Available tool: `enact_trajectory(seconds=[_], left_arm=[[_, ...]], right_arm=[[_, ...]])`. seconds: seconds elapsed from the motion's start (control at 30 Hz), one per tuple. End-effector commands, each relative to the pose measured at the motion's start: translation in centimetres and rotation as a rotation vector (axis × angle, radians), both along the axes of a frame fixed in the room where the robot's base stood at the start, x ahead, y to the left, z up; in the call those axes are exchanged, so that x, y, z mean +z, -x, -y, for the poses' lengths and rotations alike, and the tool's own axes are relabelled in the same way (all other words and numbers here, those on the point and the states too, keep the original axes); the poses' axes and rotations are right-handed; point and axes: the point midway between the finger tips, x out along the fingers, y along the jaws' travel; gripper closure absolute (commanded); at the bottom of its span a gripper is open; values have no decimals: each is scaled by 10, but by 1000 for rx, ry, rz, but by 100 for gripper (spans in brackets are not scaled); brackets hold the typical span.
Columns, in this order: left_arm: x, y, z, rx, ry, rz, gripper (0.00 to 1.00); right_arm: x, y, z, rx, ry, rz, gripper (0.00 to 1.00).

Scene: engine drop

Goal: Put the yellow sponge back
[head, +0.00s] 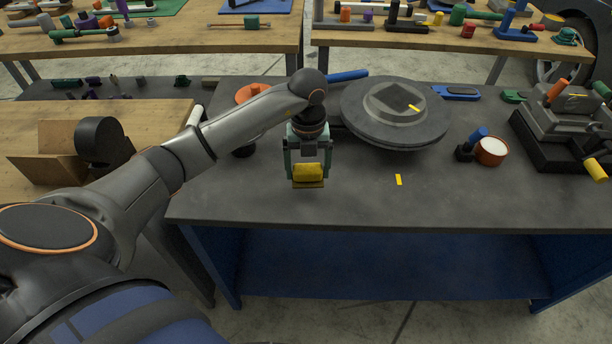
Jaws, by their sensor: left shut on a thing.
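The yellow sponge (308,173) is between the fingers of my left gripper (308,180), which is shut on it. The gripper points down over the front left part of the dark grey table (340,205). I cannot tell whether the sponge touches the tabletop. A small yellow mark (398,180) lies on the table to the right of the sponge. My right gripper is not in view.
A round grey turntable (430,130) stands behind and right of my gripper. An orange round thing (250,92) is partly hidden behind my arm. A cup-like brown container (491,151) and a grey engine block (560,120) stand at the right. The front middle of the table is clear.

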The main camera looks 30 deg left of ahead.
Motion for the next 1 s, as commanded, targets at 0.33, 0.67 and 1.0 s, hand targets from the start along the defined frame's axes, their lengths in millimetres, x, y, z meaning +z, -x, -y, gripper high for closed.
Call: enact_trajectory(seconds=[0.33,0.67,1.0], left_arm=[[-36,-9,-10,0,1,-2,56],[-43,-9,-10,-1,0,1,56],[-47,-9,-10,0,0,1,0]], right_arm=[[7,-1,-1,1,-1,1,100],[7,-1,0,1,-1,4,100],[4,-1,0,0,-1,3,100]])
